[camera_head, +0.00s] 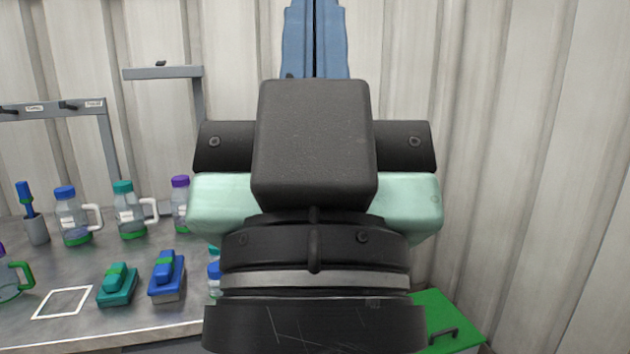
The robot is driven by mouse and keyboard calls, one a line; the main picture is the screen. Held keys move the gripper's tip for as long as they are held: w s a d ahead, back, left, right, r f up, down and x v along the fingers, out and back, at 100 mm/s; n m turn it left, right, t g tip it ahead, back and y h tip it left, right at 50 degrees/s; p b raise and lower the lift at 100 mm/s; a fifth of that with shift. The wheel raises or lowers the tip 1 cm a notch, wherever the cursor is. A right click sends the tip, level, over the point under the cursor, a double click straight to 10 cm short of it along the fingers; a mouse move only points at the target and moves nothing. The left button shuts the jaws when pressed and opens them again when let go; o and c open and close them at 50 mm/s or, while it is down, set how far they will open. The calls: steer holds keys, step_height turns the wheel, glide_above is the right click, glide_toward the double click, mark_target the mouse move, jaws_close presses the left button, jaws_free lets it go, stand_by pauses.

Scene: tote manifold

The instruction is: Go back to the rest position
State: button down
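My gripper (315,14) fills the middle of the head view, seen from behind with its dark block and pale green body. Its two blue fingers point up to the top edge of the picture. They lie side by side with only a thin dark line between them, so it looks shut. The finger ends are cut off by the top edge, and I see nothing held between them. The gripper is in front of the pale ribbed wall, apart from the bench things in the picture.
A grey bench (90,256) at the left holds several handled bottles, a teal block (118,287), a blue block (166,279), a grey cup (36,229) and a white square outline (63,303). Grey frames (162,72) stand behind. A green lid (440,318) is low right, partly hidden.

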step_height(320, 180, up, 18)
steer(key=p, duration=1.5)
steer(key=shift+f, duration=0.2)
